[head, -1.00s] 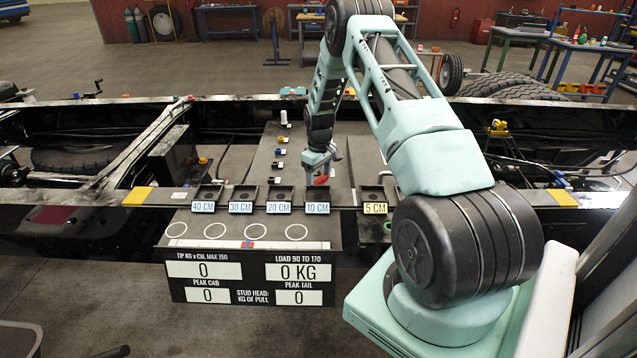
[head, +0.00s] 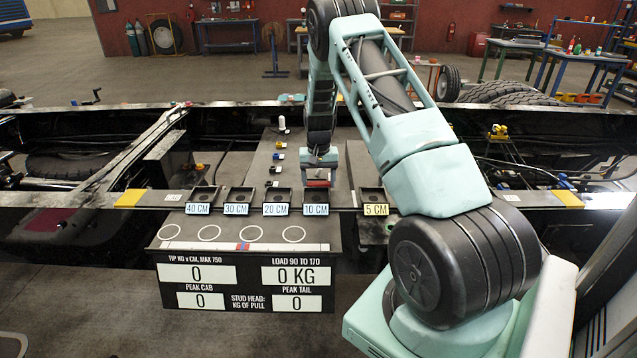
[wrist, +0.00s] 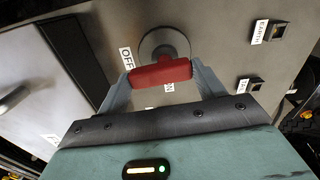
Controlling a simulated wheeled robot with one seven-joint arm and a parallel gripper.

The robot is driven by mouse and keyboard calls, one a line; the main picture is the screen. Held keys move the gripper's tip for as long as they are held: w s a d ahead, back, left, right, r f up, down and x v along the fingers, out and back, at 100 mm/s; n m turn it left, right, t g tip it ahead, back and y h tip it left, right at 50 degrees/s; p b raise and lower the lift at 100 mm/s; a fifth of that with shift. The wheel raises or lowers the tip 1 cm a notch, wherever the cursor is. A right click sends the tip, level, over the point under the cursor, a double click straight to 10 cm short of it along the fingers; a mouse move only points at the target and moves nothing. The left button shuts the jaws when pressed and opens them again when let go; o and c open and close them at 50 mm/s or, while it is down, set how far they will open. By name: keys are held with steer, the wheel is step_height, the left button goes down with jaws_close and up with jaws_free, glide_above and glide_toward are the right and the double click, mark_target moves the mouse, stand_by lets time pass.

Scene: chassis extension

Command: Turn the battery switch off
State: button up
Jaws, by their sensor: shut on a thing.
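The battery switch's red handle (wrist: 160,73) sits in front of a round grey disc (wrist: 165,45) on a grey panel. It lies almost level across the wrist view. My gripper (wrist: 162,74) is shut on the handle, with one finger at each end. An OFF label (wrist: 127,57) is up-left of the handle and an ON label (wrist: 169,87) just below it. In the head view my gripper (head: 319,166) is over the panel behind the 10 CM tag, and the red handle (head: 318,183) shows at its lower end. I cannot tell which mark the handle points to.
Small black sockets with labels, one reading EARTH (wrist: 268,31), stand on the panel right of the switch. In the head view a chassis rail (head: 240,205) with distance tags runs in front of the gripper. A readout board (head: 245,285) hangs below it.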

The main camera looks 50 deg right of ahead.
mark_target(319, 183)
steer(key=shift+m, duration=0.6)
steer(key=o, duration=1)
steer(key=shift+r, duration=0.1)
step_height(319, 183, up, 17)
steer(key=b, duration=0.3)
steer(key=shift+r, duration=0.15)
